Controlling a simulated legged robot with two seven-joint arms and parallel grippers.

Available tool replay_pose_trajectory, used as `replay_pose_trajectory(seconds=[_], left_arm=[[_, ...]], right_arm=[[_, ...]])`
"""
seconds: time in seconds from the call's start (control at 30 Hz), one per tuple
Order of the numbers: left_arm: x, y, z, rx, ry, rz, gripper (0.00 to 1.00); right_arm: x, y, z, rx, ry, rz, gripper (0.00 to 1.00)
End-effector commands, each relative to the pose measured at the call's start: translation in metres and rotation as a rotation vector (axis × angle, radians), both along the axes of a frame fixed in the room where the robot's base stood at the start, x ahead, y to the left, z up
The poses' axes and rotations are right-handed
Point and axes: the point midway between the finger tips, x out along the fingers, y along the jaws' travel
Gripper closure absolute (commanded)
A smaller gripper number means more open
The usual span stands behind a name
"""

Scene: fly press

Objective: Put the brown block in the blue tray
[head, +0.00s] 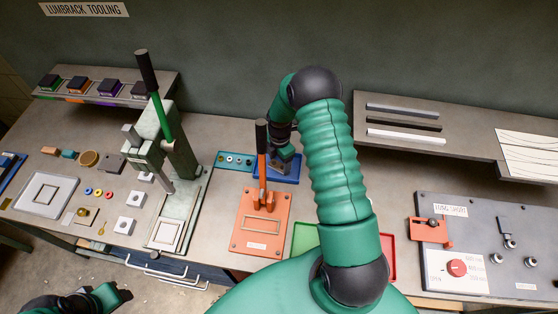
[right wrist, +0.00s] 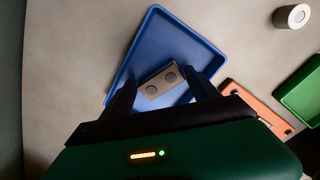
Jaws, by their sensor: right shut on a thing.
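The blue tray (head: 292,180) lies on the bench, right of the small teal tray. It fills the middle of the right wrist view (right wrist: 205,52). My right gripper (head: 284,153) is over the tray. In the right wrist view its two dark fingers (right wrist: 161,92) are shut on a brownish block (right wrist: 151,90) with two round grey spots. The block is over the tray's floor; I cannot tell whether it touches it. My left gripper (head: 122,291) is low at the left, away from the bench objects, its jaw opening unclear.
An orange fixture with an upright lever (head: 246,238) stands just in front of the tray. A green-handled press (head: 170,150) stands to the left. A green tray (head: 305,238) and a red tray (head: 389,258) lie partly behind my right arm. Small parts cover the bench's left.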

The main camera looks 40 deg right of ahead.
Motion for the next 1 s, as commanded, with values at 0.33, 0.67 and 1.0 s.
replay_pose_trajectory(seconds=[0.33, 0.67, 1.0], left_arm=[[0.0, 0.0, 0.0, 0.0, 0.0, 0.0, 0.53], [0.0, 0.0, -0.005, 0.0, 0.0, 0.0, 0.53], [0.0, 0.0, -0.026, 0.0, 0.0, 0.0, 0.53]], right_arm=[[0.001, 0.0, 0.0, 0.0, 0.001, 0.0, 0.21], [0.002, -0.001, 0.02, -0.003, -0.005, 0.0, 0.21], [0.001, -0.001, 0.104, -0.002, -0.004, -0.001, 0.21]])
